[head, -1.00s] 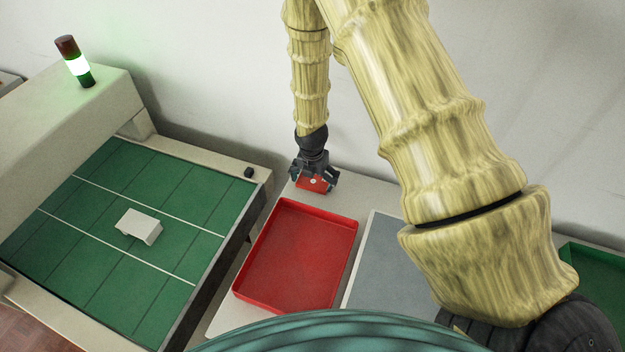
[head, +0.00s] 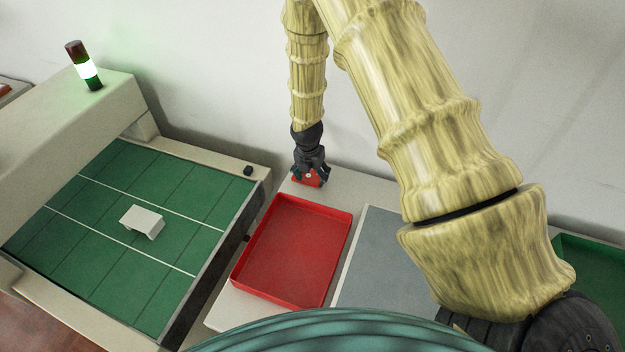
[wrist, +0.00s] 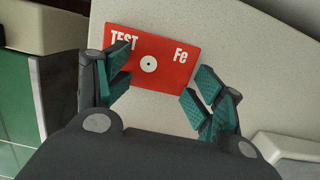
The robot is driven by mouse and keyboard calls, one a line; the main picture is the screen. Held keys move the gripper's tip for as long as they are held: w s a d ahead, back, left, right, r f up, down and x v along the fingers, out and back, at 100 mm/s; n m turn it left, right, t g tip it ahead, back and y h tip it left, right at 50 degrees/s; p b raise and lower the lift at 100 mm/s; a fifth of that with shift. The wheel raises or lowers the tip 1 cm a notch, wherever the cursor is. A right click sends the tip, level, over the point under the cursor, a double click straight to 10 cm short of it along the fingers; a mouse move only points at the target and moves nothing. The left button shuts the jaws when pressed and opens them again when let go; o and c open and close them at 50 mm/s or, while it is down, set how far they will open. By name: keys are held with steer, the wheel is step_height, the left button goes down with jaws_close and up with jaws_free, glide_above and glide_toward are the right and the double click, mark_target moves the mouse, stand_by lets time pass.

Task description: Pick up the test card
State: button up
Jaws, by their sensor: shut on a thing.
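The red test card (head: 306,178) is at the table's back edge, behind the red tray. In the wrist view the card (wrist: 165,60) shows white "TEST" and "Fe" lettering and a white disc with a dark centre. My gripper (head: 311,181) is at the card, pointing down. Whether the card touches the table is hard to tell.
The red tray (head: 296,250) is empty, close in front of the card. A grey mat (head: 372,255) lies right of it, and a green tray (head: 590,262) farther right. On the left, a green-topped machine (head: 100,262) bears a white block (head: 142,222) and a lit signal tower (head: 85,68).

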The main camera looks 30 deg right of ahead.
mark_target(312, 179)
steer(key=shift+s+a+f, duration=0.1)
steer(key=shift+s+f, duration=0.3)
steer(key=shift+s, duration=0.05)
steer(key=shift+r+b, duration=0.3)
steer(key=shift+r, duration=0.15)
steer(key=c, duration=0.7)
steer(key=shift+w+r+b, duration=0.2)
steer(key=shift+r+b, duration=0.4)
steer(key=shift+r, duration=1.8)
steer(key=shift+w+r+b, duration=0.2)
steer(key=shift+r+b, duration=0.4)
steer(key=shift+r, duration=1.75)
jaws_close()
steer(key=o, duration=1.5)
jaws_free()
steer(key=shift+o, duration=0.2)
